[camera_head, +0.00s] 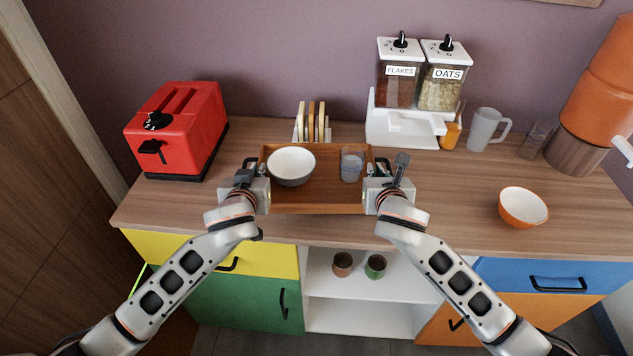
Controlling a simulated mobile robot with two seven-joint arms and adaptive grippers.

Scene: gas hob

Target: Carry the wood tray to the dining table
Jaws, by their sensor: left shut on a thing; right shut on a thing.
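The wood tray (320,192) is a brown rectangular tray at the middle of the view, at the front part of the wooden counter. A white bowl (292,166) stands in its left part and a grey cup (351,165) in its right part. My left gripper (256,178) is shut on the tray's left side. My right gripper (378,176) is shut on its right side. The fingertips are partly hidden by the gripper bodies. I cannot tell whether the tray touches the counter. The dining table is not in view.
The counter (455,195) holds a red toaster (178,128), a toast rack (311,122), a cereal dispenser (408,100), a clear mug (487,129), an orange bowl (523,207) and an orange container (600,85). Two small pots (343,264) stand on the shelf below.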

